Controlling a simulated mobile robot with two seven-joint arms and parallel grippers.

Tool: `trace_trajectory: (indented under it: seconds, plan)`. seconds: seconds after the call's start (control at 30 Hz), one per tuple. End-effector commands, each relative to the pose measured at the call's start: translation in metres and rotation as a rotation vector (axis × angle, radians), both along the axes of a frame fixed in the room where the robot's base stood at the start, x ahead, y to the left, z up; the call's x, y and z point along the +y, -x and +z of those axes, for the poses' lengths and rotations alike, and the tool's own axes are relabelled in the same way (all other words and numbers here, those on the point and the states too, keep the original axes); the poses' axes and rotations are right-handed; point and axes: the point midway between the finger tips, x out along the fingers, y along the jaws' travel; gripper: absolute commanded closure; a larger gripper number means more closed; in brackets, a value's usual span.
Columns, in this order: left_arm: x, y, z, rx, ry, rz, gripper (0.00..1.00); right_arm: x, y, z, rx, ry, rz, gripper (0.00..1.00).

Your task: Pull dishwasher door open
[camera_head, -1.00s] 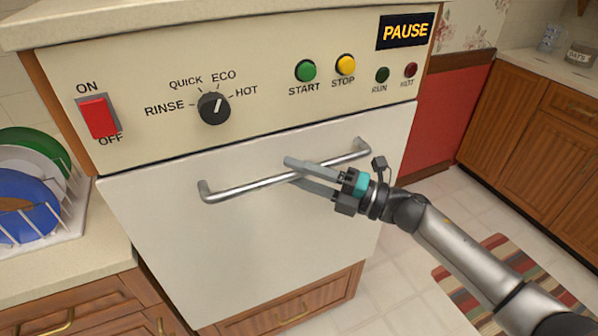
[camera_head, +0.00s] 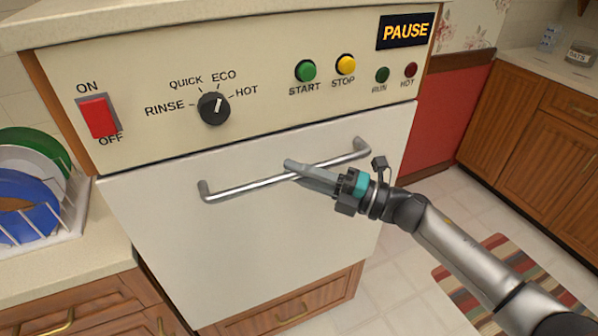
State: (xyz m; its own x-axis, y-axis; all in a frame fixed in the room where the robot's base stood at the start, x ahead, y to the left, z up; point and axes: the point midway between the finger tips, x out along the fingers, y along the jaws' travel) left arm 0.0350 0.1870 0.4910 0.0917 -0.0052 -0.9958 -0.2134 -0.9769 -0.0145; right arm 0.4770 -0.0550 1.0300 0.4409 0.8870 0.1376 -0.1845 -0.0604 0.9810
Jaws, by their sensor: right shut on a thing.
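The dishwasher door (camera_head: 240,245) is a cream front panel below the control panel (camera_head: 270,95), and it looks closed. Its metal bar handle (camera_head: 245,187) runs across the upper part of the door, tilted up to the right. My right gripper (camera_head: 303,170) is shut on the handle near its middle, one finger above the bar and one below. My left gripper is not in view.
A dish rack (camera_head: 62,215) with blue, white and green plates stands on the counter at left. Wooden drawers lie below it. Tiled floor (camera_head: 410,270) with a striped rug (camera_head: 500,265) lies at right, before wooden cabinets (camera_head: 540,150).

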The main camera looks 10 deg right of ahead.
Motion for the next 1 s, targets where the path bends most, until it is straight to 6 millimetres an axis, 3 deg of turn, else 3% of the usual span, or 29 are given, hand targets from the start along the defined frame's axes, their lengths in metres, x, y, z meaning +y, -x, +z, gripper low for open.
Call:
trace_trajectory:
  seconds: [0.67,0.87,1.0]
  plan:
    - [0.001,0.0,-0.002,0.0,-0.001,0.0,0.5,-0.001,0.003,-0.003,-0.003,-0.001,0.0,1.0]
    - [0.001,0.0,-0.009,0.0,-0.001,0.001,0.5,-0.006,0.02,-0.01,-0.027,-0.014,0.002,1.0]
    - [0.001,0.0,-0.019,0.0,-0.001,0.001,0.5,-0.013,0.042,-0.018,-0.066,-0.027,0.002,1.0]
